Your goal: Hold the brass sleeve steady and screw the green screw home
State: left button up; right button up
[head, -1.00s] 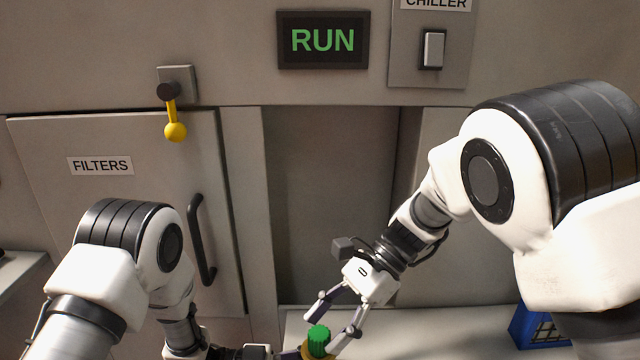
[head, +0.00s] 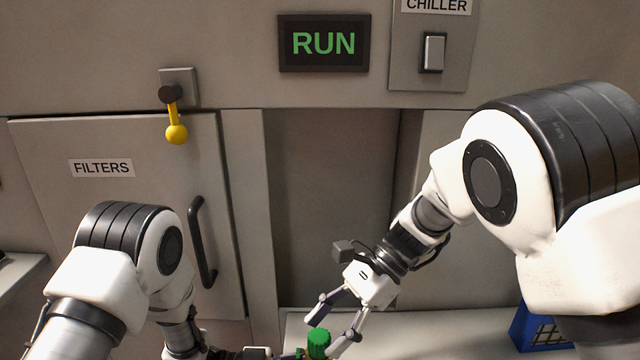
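The green screw (head: 319,342) shows at the bottom edge, its ribbed green head up. My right gripper (head: 325,336) is above and around it, fingers spread; the right finger looks close against the head and the left fingertip stands by its upper left. I cannot tell whether either touches.
A pale work surface (head: 430,335) lies behind and right of the screw, mostly clear. A blue crate (head: 527,327) stands at the right, partly behind my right arm. The filters door (head: 100,210) with its black handle, a yellow lever (head: 175,130) and a RUN display (head: 323,43) are behind.

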notch_tip(320, 180, up, 6)
dwell(0.5)
pick_arm(q)
jog(key=o, duration=1.4)
jog(key=shift+c, duration=0.2)
pick_arm(e)
jog(key=v, duration=0.7)
jog(key=shift+w+d+r, duration=0.15)
jog(key=shift+d+r, duration=0.05)
